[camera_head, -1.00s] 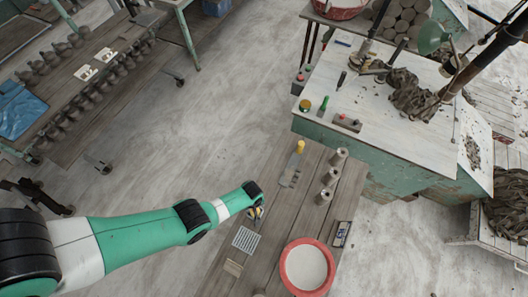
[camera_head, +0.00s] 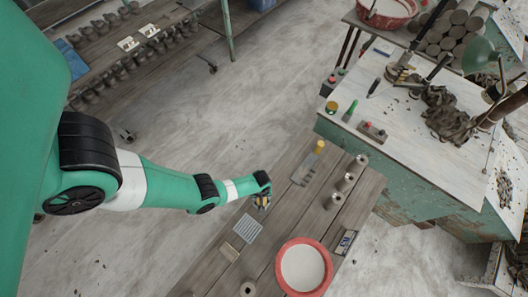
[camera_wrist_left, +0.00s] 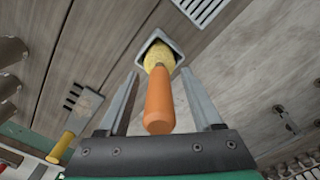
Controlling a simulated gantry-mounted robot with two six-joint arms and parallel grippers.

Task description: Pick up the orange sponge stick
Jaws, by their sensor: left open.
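In the left wrist view the orange sponge stick has an orange handle (camera_wrist_left: 159,103) and a yellow sponge end (camera_wrist_left: 158,56). The sponge end sits in a small square metal holder (camera_wrist_left: 148,40) on the plank table. The handle points toward the wrist camera. My left gripper (camera_wrist_left: 160,76) is open, with one finger on each side of the stick and visible gaps between. In the head view my left gripper (camera_head: 261,202) is over the table's left edge, and my arm hides most of the stick. My right gripper is not in view.
On the plank table (camera_head: 285,205) are a grid plate (camera_head: 247,229), a red basin (camera_head: 303,268), a yellow-handled tool (camera_head: 308,164) and grey cylinders (camera_head: 345,181). A green-sided workbench (camera_head: 405,105) stands behind. The floor left of the table is clear.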

